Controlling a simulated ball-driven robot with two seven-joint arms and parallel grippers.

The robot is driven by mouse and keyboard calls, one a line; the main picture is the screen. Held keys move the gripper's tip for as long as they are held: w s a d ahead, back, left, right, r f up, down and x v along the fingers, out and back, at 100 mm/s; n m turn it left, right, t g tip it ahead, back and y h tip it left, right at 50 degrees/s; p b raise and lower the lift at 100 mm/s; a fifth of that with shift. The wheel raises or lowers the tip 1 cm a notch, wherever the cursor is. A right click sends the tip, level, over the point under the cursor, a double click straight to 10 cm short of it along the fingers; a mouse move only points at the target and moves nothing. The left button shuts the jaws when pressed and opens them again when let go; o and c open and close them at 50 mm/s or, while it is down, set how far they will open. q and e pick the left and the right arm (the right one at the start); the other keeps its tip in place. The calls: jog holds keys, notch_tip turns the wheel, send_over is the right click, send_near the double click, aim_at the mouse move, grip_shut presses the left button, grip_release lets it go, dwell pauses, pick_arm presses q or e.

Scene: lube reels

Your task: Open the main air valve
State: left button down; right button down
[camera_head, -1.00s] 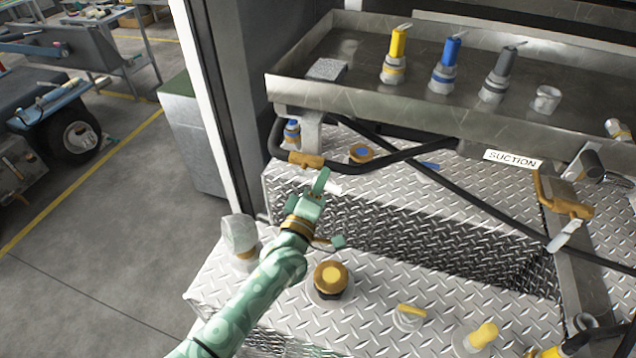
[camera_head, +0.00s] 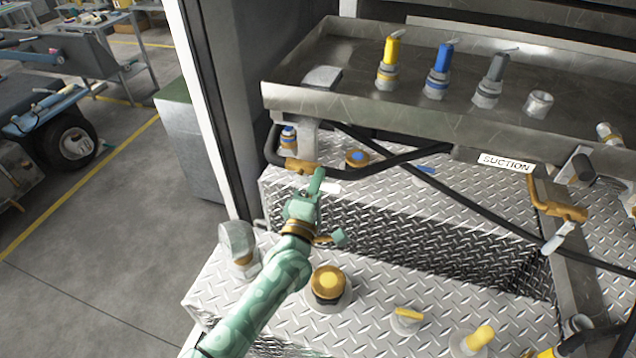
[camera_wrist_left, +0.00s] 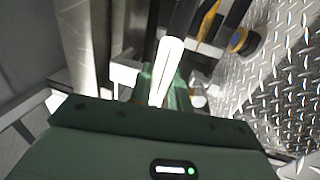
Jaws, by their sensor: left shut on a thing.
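The air valve has a brass body (camera_head: 301,166) on a black hose below the left end of the metal tray. Its white lever handle (camera_head: 331,187) sticks out to the right of my green left gripper (camera_head: 316,185). The gripper is shut on this handle, just below the brass body. In the left wrist view the white handle (camera_wrist_left: 168,62) runs up from between the green fingers (camera_wrist_left: 165,88). The fingers hide part of the handle. My right gripper is not in view.
The metal tray (camera_head: 400,113) above holds yellow, blue and grey-topped fittings. A second brass valve (camera_head: 562,209) with a white lever is at the right, near the SUCTION label (camera_head: 506,162). A brass cap (camera_head: 328,283) stands on the diamond plate below my forearm.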

pick_arm(q)
jog(key=c, duration=1.4)
grip_release()
jog(key=shift+o, duration=0.2)
jog(key=v, duration=1.6)
jog(key=shift+p, duration=0.45)
jog(key=shift+s+a, duration=0.1)
jog(key=shift+s, duration=0.05)
